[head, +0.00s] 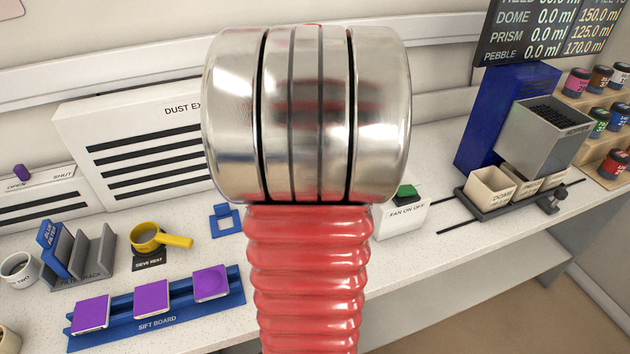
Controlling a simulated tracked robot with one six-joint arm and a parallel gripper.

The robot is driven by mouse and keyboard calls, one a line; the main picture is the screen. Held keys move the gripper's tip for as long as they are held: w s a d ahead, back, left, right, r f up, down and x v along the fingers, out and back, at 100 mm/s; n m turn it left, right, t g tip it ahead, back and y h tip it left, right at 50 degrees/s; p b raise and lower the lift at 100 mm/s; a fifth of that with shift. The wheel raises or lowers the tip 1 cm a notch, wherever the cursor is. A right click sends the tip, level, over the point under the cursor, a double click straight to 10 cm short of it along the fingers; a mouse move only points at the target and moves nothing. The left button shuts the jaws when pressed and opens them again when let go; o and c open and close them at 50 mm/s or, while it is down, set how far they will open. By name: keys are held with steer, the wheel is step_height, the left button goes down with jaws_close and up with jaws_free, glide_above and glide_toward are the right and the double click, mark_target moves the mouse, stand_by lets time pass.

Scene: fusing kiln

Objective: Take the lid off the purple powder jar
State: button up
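No jar that I can clearly call purple shows. Several small dark-lidded jars stand on a stepped wooden rack (569,104) at the far right, cut by the picture edge. One jar (577,82) on the top step has a pink-magenta label; I cannot tell if it is the purple powder jar. My gripper is out of view; only my silver arm joint and red ribbed sleeve show, filling the middle and hiding part of the counter.
The blue sift board (157,322) carries purple-topped squares at front left. A yellow sieve (146,237) and grey filter rack (82,270) stand behind it. Right of my arm are the fan switch box (402,218), small bins (489,186) and a grey hopper (540,135). Bare counter lies between.

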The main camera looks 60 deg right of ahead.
steer(key=c, duration=1)
step_height(320, 180, up, 10)
stand_by(0.4)
stand_by(0.4)
